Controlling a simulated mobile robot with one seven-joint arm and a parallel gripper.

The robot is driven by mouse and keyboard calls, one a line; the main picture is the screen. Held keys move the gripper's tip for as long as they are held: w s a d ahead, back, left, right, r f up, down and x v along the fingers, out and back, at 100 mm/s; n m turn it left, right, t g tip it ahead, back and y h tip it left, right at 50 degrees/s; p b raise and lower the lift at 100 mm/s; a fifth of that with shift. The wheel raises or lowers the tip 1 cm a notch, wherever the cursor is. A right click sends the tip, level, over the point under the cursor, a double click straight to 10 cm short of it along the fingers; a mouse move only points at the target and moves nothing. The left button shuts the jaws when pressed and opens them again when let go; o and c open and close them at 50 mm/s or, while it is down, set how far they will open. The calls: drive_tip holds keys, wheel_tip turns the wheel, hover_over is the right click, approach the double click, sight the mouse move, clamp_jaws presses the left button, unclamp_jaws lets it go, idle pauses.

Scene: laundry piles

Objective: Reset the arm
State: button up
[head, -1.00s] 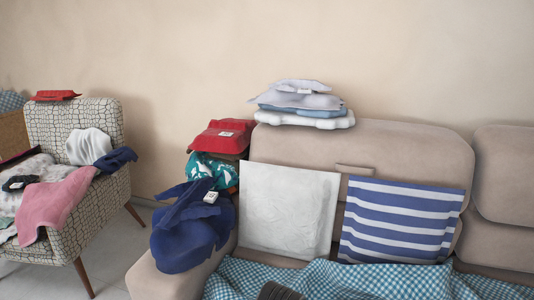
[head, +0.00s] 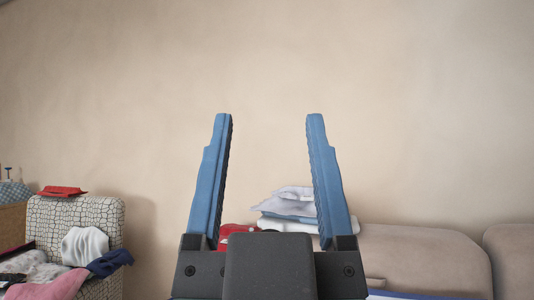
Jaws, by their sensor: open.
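My gripper (head: 268,122) stands upright in the middle of the head view, its two blue fingers pointing up and spread wide apart. It is open, and nothing is between the fingertips but the bare wall behind. The dark gripper body hides part of the sofa and of the laundry behind it.
A beige sofa (head: 425,258) runs along the lower right, with folded light clothes (head: 285,208) on its back. A red garment (head: 232,231) shows partly behind the gripper. A patterned armchair (head: 85,215) piled with clothes stands at the left. The wall (head: 400,100) above is bare.

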drive_tip(key=shift+s+a, duration=0.1)
drive_tip(key=shift+s, duration=0.05)
drive_tip(key=shift+r, duration=0.15)
wheel_tip(320, 180, up, 24)
drive_tip(key=p, duration=2.4)
